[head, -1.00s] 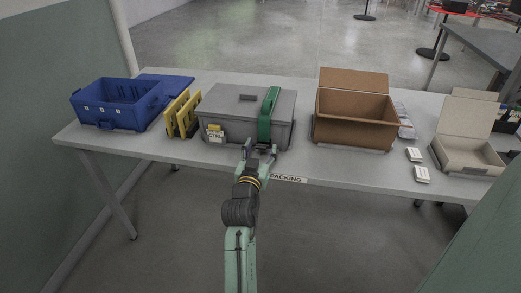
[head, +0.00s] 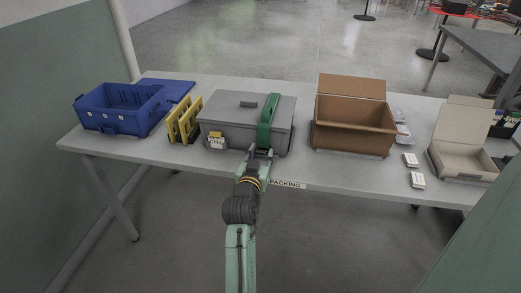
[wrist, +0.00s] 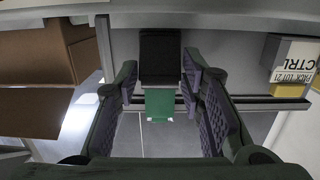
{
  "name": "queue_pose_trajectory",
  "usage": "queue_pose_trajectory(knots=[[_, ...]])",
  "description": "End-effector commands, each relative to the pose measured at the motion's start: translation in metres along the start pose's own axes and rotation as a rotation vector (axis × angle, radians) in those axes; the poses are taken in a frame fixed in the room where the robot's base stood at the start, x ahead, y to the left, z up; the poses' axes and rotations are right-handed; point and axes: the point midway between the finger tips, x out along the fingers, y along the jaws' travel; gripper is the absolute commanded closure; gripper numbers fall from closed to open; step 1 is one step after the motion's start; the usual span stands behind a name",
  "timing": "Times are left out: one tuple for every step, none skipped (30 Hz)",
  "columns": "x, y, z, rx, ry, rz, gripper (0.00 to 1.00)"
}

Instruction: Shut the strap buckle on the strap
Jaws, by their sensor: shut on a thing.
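A green strap (head: 268,118) runs over the lid and down the front of a grey lidded case (head: 228,112) on the table. In the wrist view the dark strap buckle (wrist: 160,50) lies at the case front, with a short green strap piece (wrist: 159,105) below it. My gripper (head: 260,151) is at the case front, at the strap's lower end. In the head view my gripper hides the buckle. Whether the buckle is latched cannot be told.
Left of the case stand a yellow rack (head: 184,121) and a blue crate (head: 124,108). To the right are an open brown box (head: 352,137), small white boxes (head: 417,180) and an open pale carton (head: 462,160). A yellow-and-white tag (head: 216,142) sits on the case front.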

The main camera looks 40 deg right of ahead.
Motion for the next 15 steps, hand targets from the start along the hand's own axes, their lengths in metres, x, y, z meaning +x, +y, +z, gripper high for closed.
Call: queue_pose_trajectory(knots=[[0.0003, -0.0003, -0.0117, 0.002, -0.033, 0.000, 0.92], [0.0014, -0.0002, -0.0115, 0.001, -0.058, 0.001, 0.92], [0.0028, 0.0001, -0.0089, 0.002, -0.084, 0.001, 0.92], [0.0034, 0.0004, -0.0081, 0.002, -0.100, 0.002, 0.92], [0.0037, 0.0005, -0.0078, 0.001, -0.113, 0.002, 0.92], [0.0039, 0.0003, -0.0079, 0.000, -0.129, 0.001, 0.92], [0.0040, -0.0001, -0.0081, 0.001, -0.138, 0.000, 0.92], [0.0040, -0.0002, -0.0078, 0.001, -0.145, -0.001, 0.92], [0.0040, -0.0003, -0.0076, 0.000, -0.151, -0.001, 0.92], [0.0039, -0.0003, -0.0073, 0.000, -0.154, -0.001, 0.92], [0.0039, -0.0003, -0.0070, -0.001, -0.155, -0.001, 0.92], [0.0039, -0.0003, -0.0067, -0.001, -0.156, -0.001, 0.92], [0.0038, -0.0003, -0.0066, -0.001, -0.156, -0.001, 0.92], [0.0038, -0.0003, -0.0066, -0.001, -0.156, -0.001, 0.92], [0.0038, -0.0003, -0.0066, -0.001, -0.155, -0.001, 0.92]])
